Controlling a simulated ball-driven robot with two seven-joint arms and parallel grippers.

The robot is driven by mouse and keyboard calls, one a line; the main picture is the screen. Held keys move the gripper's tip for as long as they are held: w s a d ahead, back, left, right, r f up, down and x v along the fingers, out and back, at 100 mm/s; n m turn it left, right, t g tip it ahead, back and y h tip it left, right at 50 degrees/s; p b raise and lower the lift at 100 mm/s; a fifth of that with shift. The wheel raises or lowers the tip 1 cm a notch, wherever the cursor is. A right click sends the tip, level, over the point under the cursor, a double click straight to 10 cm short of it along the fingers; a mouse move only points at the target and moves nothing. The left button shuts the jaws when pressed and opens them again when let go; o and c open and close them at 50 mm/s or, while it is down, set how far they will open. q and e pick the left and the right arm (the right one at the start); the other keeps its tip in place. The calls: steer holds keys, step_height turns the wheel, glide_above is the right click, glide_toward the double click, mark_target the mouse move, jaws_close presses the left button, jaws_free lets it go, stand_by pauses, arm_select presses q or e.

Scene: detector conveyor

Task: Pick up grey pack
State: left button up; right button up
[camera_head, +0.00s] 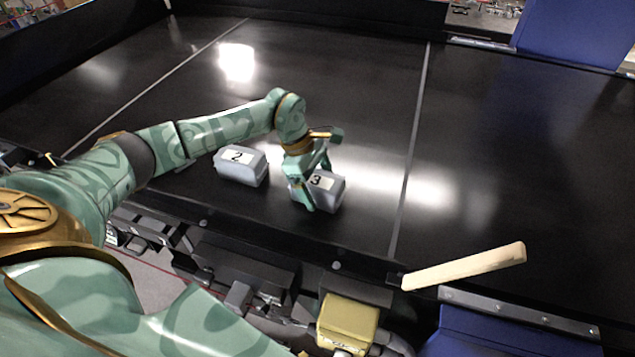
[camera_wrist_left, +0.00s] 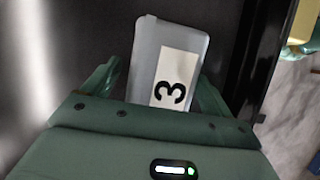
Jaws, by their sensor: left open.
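A grey pack with a white label marked 3 (camera_head: 330,190) lies on the black conveyor, partly hidden behind my left gripper. It also shows in the left wrist view (camera_wrist_left: 146,60), between the two fingers. A second grey pack, marked 2 (camera_head: 240,168), lies to its left on the belt. My left gripper (camera_head: 308,196) is open and reaches down over pack 3, one finger on each side. In the left wrist view the left gripper (camera_wrist_left: 152,85) has its fingers apart; whether they touch the pack I cannot tell. My right gripper is not in view.
The black conveyor (camera_head: 500,150) is clear to the right of pack 3. A pale wooden bar (camera_head: 465,267) juts over its near edge. A yellow block (camera_head: 347,322) sits below that edge. A blue panel (camera_head: 575,35) stands at the back right.

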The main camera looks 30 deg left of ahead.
arm_select(q)
steer(key=shift+x, duration=0.75)
steer(key=shift+f, duration=0.1)
steer(key=c, duration=1.2)
steer(key=shift+c, duration=0.8)
